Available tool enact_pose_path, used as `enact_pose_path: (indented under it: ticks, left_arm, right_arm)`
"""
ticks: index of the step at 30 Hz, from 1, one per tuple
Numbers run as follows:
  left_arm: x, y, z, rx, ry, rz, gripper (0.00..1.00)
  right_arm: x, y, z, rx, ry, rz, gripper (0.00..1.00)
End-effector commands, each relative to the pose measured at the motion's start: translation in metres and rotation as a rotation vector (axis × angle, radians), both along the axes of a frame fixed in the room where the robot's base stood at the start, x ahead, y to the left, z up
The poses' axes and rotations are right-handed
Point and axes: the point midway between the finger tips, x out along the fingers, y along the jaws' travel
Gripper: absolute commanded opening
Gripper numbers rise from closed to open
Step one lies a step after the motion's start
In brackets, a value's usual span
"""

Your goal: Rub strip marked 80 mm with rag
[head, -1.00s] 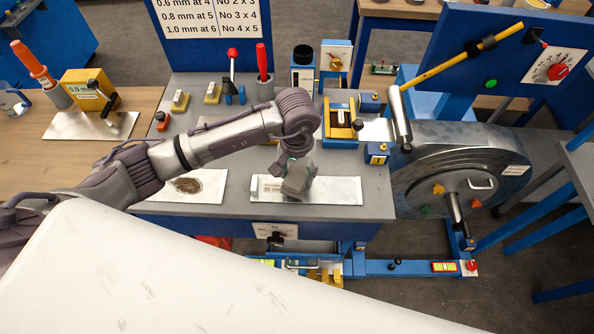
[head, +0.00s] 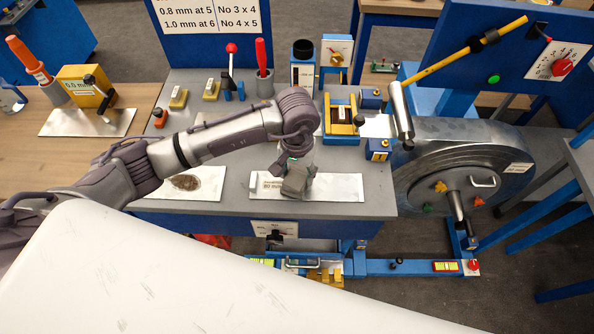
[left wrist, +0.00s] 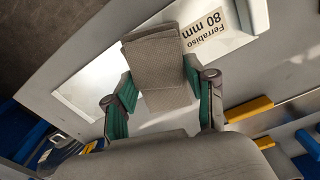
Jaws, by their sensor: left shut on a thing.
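The strip marked 80 mm (head: 338,187) is a pale, shiny plate lying flat on the grey bench top, with its label at the left part. In the left wrist view the label (left wrist: 205,26) reads "Ferrabiso 80 mm". My left gripper (head: 297,172) is over the strip's middle, shut on a grey folded rag (head: 295,186). In the left wrist view the rag (left wrist: 160,68) sits between the green finger pads and covers part of the strip. Whether the rag presses on the strip is hard to tell. My right gripper is not in view.
Left of the strip lies another pale plate (head: 212,183) with a brown stain. Behind stand a red-handled tool in a grey cup (head: 264,84) and a blue-and-yellow device (head: 340,120). A large metal drum (head: 455,165) stands at the right, off the bench.

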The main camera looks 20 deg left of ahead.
Motion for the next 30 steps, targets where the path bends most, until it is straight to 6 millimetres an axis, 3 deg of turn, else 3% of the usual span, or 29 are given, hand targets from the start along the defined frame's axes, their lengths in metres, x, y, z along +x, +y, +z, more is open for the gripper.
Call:
enact_pose_path:
  ticks: [8,21,30]
  left_arm:
    - [0.0,-0.001,-0.004,0.0,0.0,0.0,0.28]
    - [0.01,-0.034,-0.003,-0.001,-0.001,-0.001,0.28]
    - [0.011,-0.038,-0.005,0.001,-0.001,-0.001,0.28]
  right_arm:
    - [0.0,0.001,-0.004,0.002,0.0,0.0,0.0]
    - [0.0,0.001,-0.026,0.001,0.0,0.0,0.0]
    - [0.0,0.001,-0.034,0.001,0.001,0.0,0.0]
